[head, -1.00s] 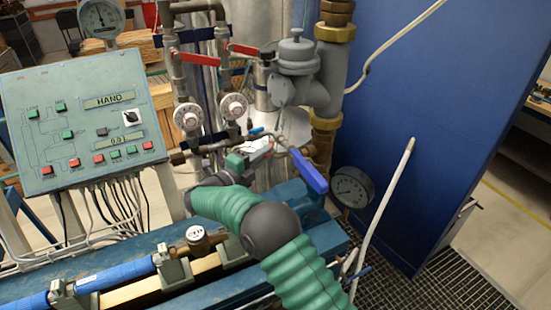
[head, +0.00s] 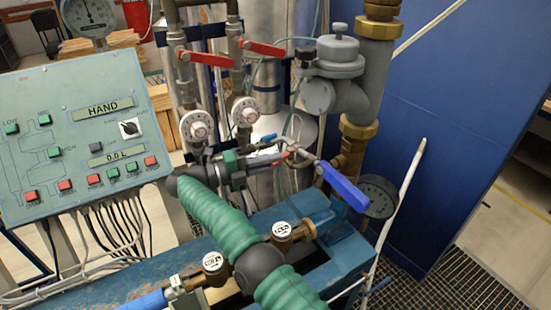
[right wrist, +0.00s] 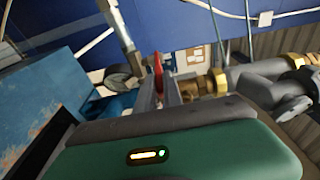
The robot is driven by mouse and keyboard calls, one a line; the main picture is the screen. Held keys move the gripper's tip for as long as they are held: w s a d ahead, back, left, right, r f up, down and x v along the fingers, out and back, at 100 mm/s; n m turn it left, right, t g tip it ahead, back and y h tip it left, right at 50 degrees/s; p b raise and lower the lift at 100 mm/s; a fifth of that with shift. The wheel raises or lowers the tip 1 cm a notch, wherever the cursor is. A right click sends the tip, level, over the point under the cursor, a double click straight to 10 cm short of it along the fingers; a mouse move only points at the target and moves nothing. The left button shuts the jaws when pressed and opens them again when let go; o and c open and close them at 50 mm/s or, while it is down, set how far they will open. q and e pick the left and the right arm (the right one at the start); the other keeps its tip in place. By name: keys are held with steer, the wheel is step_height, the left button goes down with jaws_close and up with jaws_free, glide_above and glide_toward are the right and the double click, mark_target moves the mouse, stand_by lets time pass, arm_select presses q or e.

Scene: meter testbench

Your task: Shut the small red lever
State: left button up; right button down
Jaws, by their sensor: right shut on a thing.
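The small red lever (head: 283,157) shows as a bit of red by the pipework, left of the large blue handle (head: 343,186). In the right wrist view the red lever (right wrist: 158,73) stands upright between two grey fingers. My right gripper (head: 281,160), at the end of the green-sleeved arm, is shut on it; the gripper also shows in the wrist view (right wrist: 160,92). Most of the lever is hidden by the fingers and pipes. My left gripper is not in view.
Two larger red levers (head: 197,59) (head: 263,48) sit on the upright pipes above. A control panel (head: 85,140) stands left, a pressure gauge (head: 377,196) right. Brass fittings (head: 359,128) and the blue bench beam (head: 240,232) lie close around my arm.

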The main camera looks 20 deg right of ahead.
steer(key=shift+f, duration=0.15)
steer(key=c, duration=1.8)
jaws_free()
steer(key=shift+w, duration=0.1)
steer(key=o, duration=0.3)
steer(key=shift+w, duration=0.25)
steer(key=shift+s, duration=0.2)
